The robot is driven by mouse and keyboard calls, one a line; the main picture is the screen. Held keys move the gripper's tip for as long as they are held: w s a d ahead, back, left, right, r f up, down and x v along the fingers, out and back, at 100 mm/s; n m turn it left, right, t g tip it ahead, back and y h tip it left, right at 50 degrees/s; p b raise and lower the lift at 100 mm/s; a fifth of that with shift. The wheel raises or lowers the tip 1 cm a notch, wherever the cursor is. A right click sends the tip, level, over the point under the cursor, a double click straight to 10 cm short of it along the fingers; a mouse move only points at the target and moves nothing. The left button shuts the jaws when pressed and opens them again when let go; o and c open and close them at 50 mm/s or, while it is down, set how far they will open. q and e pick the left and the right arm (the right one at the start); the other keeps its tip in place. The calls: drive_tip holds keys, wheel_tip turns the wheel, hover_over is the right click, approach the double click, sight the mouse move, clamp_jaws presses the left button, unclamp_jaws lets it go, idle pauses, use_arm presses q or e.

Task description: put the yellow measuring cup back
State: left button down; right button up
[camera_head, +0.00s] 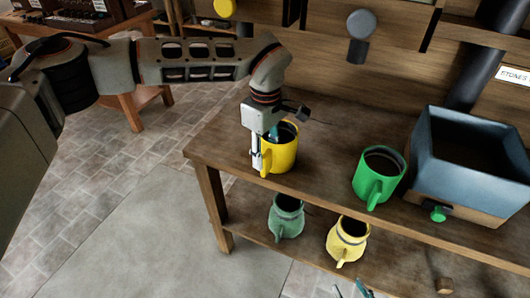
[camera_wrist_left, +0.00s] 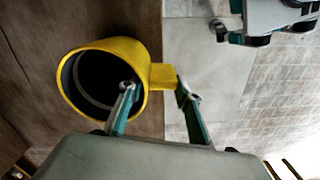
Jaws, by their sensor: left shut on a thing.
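The yellow measuring cup (camera_head: 283,152) is upright at the left end of the bench top in the head view. I cannot tell whether its base touches the wood. My left gripper (camera_head: 261,158) points down and is shut on the cup at its handle side. In the left wrist view, one finger of the gripper (camera_wrist_left: 155,93) reaches inside the rim of the cup (camera_wrist_left: 125,50) and the other is outside, beside the handle. My right gripper (camera_head: 350,290) shows only its fingertips at the bottom edge of the head view; they are apart with nothing visible between them.
A green cup (camera_head: 375,180) and a blue-grey bin (camera_head: 465,165) stand to the right on the bench (camera_head: 325,175). A green jug (camera_head: 286,217) and a pale yellow jug (camera_head: 347,241) stand on the lower shelf. Bench top between the yellow and green cups is clear.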

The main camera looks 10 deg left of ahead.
use_arm(q)
drive_tip(key=c, duration=1.4)
unclamp_jaws()
drive_tip(key=shift+o, duration=0.2)
drive_tip(key=shift+r, duration=0.1)
